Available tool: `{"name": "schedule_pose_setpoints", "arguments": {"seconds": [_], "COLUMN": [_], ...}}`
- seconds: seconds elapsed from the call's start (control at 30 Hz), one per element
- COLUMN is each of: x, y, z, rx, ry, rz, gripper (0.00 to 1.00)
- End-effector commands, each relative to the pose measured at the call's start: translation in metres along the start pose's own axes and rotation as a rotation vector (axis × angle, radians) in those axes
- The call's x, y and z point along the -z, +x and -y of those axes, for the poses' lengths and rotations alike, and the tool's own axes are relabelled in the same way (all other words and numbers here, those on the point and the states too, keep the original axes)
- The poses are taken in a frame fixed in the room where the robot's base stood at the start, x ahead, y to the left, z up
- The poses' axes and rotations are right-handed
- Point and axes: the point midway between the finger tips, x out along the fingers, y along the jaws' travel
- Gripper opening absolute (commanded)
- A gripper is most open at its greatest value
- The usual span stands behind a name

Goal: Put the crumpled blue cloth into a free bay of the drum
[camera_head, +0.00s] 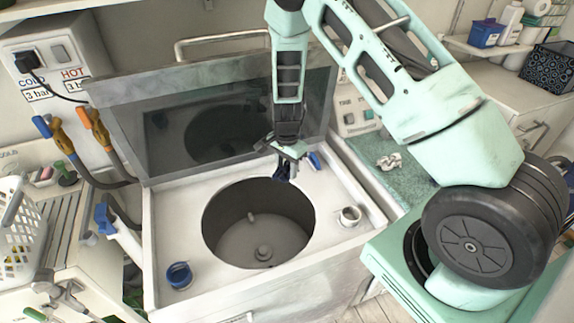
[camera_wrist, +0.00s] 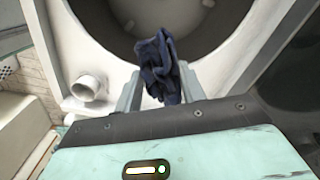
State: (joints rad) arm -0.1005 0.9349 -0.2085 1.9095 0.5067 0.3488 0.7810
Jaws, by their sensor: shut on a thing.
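The crumpled blue cloth (camera_wrist: 160,68) is dark navy and bunched up. My gripper (camera_wrist: 160,92) is shut on it, with one finger on each side of it in the wrist view. In the head view my gripper (camera_head: 285,165) is above the back right rim of the drum (camera_head: 257,222), and only a small dark part of the cloth shows below it. The drum is a round grey tub set in a white top, with a central hub and a small peg on its wall. I see no clear dividers between bays; part of the drum is hidden in the wrist view.
A white cup (camera_head: 350,216) stands right of the drum. A blue ring-shaped cap (camera_head: 179,275) lies at front left. A grey lid (camera_head: 215,115) stands raised behind. A blue item (camera_head: 314,160) lies at the back right corner. A white basket (camera_head: 22,235) is far left.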

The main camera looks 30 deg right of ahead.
Motion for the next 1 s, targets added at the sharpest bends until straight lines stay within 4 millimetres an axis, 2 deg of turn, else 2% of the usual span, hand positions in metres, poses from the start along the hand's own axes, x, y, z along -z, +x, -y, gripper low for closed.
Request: {"name": "schedule_pose_setpoints", "arguments": {"seconds": [0.03,0.1,1.0], "x": [0.0,0.0,-0.001], "y": [0.014,0.024,0.152], "z": [0.0,0.0,0.0], "rx": [-0.001,-0.001,0.0], "ry": [0.0,0.0,0.001], "rz": [0.0,0.0,0.001], "gripper": [0.17,0.17,0.17]}}
